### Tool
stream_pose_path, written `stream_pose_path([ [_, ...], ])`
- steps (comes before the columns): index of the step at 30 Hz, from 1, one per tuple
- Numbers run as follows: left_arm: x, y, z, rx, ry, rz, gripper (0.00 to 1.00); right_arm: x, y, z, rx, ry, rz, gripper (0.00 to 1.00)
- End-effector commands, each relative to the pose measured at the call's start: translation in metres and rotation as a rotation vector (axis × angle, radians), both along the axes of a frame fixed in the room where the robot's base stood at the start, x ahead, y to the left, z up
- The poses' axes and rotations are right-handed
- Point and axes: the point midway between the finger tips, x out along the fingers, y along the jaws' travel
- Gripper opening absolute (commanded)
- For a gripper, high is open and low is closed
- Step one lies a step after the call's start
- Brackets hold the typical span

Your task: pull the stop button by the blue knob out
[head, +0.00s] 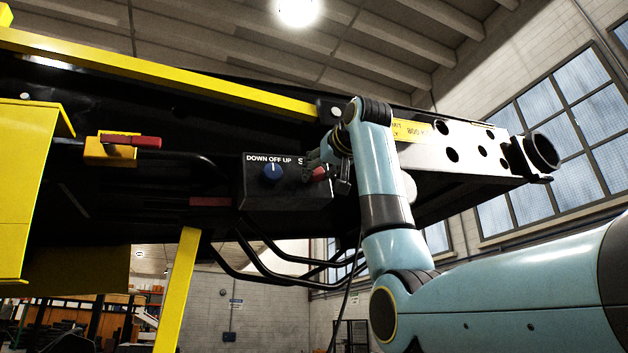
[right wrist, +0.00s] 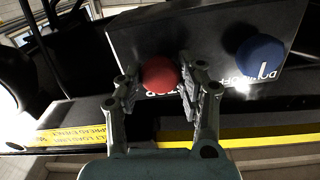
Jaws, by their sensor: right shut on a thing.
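The red stop button (right wrist: 160,74) sits on the black control box (right wrist: 215,35), beside the blue knob (right wrist: 260,58). In the head view the box (head: 285,204) carries the blue knob (head: 272,172) under the label "DOWN OFF UP". The red button (head: 319,173) shows there to the right of the knob, partly covered by my right gripper. My right gripper (right wrist: 158,88) is shut on the red button, with one finger on each side of it. It also shows in the head view (head: 325,172). My left gripper is not in view.
A red handle (head: 130,140) on a yellow bracket is at the left. Yellow rails and black bent tubes (head: 270,270) run around the box. A perforated metal plate (head: 465,147) lies behind my right arm. A yellow warning strip (right wrist: 75,133) crosses the wrist view.

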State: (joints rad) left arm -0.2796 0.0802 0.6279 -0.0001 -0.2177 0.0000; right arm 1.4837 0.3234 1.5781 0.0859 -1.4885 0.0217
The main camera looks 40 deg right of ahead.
Motion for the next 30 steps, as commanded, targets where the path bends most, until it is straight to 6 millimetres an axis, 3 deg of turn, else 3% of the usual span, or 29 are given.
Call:
stream_pose_path([
  [2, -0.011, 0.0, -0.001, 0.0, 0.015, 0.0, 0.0, 0.0, 0.001, -0.001, 0.001, 0.005, 0.001, 0.0],
  [3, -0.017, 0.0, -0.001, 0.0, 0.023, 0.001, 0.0, 0.0, 0.001, -0.002, 0.001, 0.006, 0.001, 0.39],
  [9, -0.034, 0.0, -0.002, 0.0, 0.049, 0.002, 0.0, 0.0, 0.001, -0.001, 0.001, 0.005, 0.001, 0.63],
  [20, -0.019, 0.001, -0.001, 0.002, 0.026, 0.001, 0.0, -0.007, 0.002, -0.001, 0.001, 0.003, 0.0, 0.63],
  [30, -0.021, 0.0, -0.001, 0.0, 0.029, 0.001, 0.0, -0.076, 0.018, -0.001, -0.001, 0.0, 0.0, 0.63],
])
